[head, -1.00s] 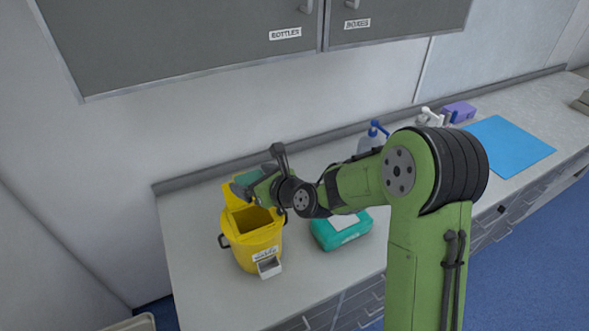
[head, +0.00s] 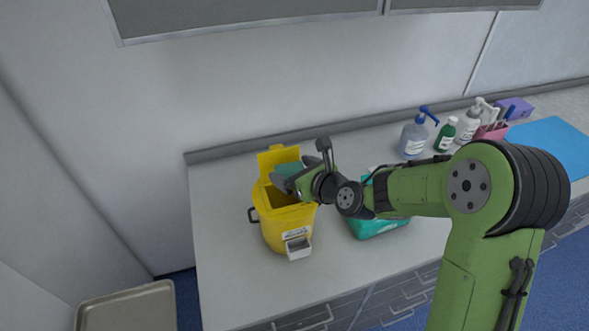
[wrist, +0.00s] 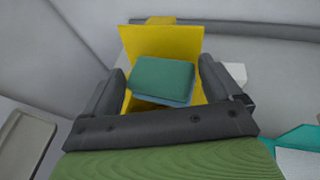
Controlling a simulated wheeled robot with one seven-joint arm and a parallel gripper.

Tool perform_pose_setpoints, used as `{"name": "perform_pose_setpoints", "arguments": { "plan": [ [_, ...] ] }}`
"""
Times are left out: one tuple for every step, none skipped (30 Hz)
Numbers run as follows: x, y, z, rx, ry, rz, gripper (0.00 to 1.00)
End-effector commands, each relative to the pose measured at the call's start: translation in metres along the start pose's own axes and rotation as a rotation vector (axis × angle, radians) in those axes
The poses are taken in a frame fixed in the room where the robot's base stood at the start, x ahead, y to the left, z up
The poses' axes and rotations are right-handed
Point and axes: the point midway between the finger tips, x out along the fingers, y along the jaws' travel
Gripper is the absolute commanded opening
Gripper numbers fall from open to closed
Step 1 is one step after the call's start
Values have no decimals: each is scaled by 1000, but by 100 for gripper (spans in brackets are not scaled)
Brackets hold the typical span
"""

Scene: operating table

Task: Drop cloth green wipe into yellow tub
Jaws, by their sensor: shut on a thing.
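The yellow tub (head: 288,229) stands on the worktop at the left, its yellow lid raised at the back. My gripper (head: 285,178) is over the tub's opening, in front of the raised lid. It is shut on the green wipe (head: 291,170), a folded green cloth. In the wrist view the green wipe (wrist: 161,77) sits between the two dark fingers (wrist: 164,88), with the yellow lid (wrist: 183,44) behind it. The inside of the tub is mostly hidden by the wipe and gripper.
A small white box (head: 298,248) is at the tub's front. A teal pack (head: 378,228) is right of the tub, partly behind my arm. Bottles (head: 414,138) and a blue mat (head: 553,146) are farther right. A metal tray (head: 127,309) is at lower left.

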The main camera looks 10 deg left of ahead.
Motion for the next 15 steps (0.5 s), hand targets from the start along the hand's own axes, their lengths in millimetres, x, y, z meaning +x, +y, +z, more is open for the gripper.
{"name": "perform_pose_setpoints", "arguments": {
  "plan": [
    [-1, 0, 3, 0, -1, 0, 58],
    [-1, 0, 3, 0, -1, 0, 58],
    [-1, 0, 4, 0, -1, 0, 58],
    [-1, 0, 4, 0, -1, 0, 96],
    [-1, 0, 4, 0, -1, 0, 100],
    [-2, 0, 4, 0, -1, 0, 100],
    [-2, 0, 4, 0, -1, 0, 100],
    [-2, 0, 4, 0, -1, -1, 100],
    [-2, 0, 4, 0, -1, 0, 100],
    [-2, 0, 4, 0, -1, -1, 100],
    [-2, 0, 4, 0, -1, -1, 100],
    [-4, 0, 4, 0, -1, -1, 100],
    [-6, -1, 4, 0, -1, -2, 100],
    [-10, -1, 4, 0, -1, -3, 100],
    [-16, -2, 4, 0, -1, -4, 100]
  ]
}}
